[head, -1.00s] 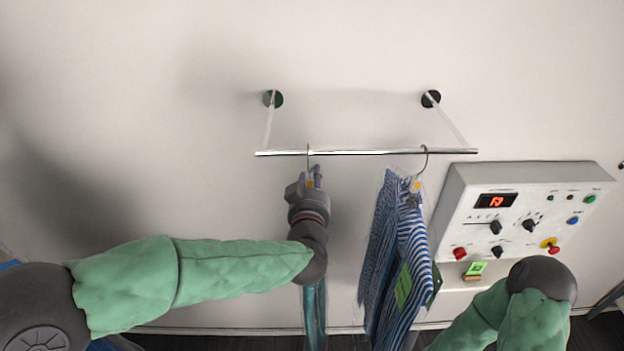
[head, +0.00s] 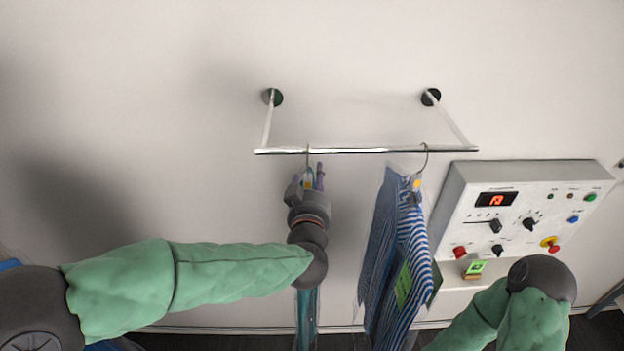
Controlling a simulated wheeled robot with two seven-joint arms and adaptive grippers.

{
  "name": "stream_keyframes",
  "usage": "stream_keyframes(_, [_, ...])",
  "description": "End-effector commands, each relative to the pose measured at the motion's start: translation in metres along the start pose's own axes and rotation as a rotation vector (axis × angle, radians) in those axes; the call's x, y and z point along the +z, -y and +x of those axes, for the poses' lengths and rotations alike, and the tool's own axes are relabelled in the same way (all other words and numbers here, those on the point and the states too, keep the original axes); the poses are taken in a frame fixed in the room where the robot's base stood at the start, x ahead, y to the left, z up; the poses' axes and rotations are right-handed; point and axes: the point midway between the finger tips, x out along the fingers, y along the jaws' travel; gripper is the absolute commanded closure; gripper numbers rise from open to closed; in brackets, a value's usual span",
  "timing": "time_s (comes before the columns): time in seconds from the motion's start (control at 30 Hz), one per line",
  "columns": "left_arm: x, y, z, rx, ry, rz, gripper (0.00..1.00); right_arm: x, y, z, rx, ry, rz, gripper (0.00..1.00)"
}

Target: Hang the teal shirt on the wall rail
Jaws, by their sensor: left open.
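The wall rail (head: 350,151) is a thin metal bar held out from the white wall by two brackets. The teal shirt (head: 306,318) shows as a narrow strip below my left wrist; my gripper and wrist hide its upper part. Its hanger hook (head: 308,153) reaches up to the left part of the rail and appears to be over it. My left gripper (head: 309,178) is open just below the rail, with its fingers on either side of the hanger neck. My right arm shows at the lower right, but its gripper is out of view.
A blue and white striped shirt (head: 412,245) with a green tag hangs on the right part of the rail. A control panel (head: 520,212) with knobs and buttons is on the wall to the right. The rail between the two hangers is clear.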

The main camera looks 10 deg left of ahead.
Motion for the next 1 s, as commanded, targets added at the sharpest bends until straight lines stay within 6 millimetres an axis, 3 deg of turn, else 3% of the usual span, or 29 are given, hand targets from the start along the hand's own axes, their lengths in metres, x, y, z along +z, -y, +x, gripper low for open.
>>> stream_keyframes(0.5, [-0.002, -0.001, -0.094, 0.005, -0.005, -0.001, 0.41, 0.0, 0.0, 0.0, 0.0, 0.0, 0.0, 0.37])
stream_keyframes(0.7, [-0.001, 0.0, -0.109, 0.001, -0.004, -0.001, 0.41, 0.0, 0.0, 0.0, 0.0, 0.0, 0.0, 0.37])
stream_keyframes(1.0, [-0.001, 0.0, -0.112, 0.0, -0.003, 0.0, 0.41, 0.0, 0.0, 0.0, 0.0, 0.0, 0.0, 0.37])
